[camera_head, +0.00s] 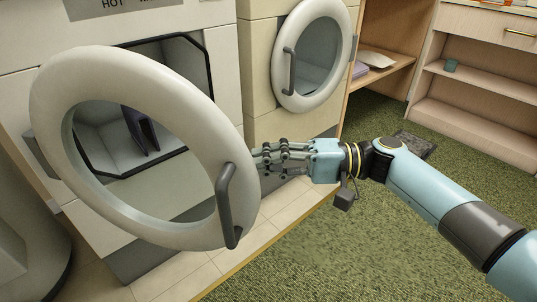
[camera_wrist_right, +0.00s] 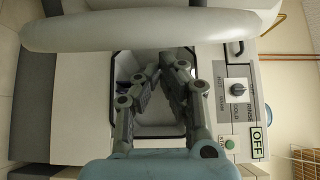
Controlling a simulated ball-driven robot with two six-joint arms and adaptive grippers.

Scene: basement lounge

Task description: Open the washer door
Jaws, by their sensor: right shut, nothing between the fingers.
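The washer door (camera_head: 215,120), a thick white ring with a glass middle and a dark bar handle (camera_head: 224,205), stands swung out from the washer front in the head view. The dark square drum opening shows behind and through it. My right gripper (camera_head: 262,156) is shut and empty, its fingertips close to the door's right edge; I cannot tell whether they touch. In the right wrist view the gripper (camera_wrist_right: 168,62) points toward the drum opening (camera_wrist_right: 150,135), with the door (camera_wrist_right: 150,28) edge-on across the top. My left gripper is out of view.
A second machine with a shut round door (camera_head: 283,92) stands to the right. Wooden shelves (camera_head: 470,120) are farther right. Green carpet (camera_head: 350,240) lies clear in front. The washer's control panel (camera_wrist_right: 237,110) shows a knob and an OFF label.

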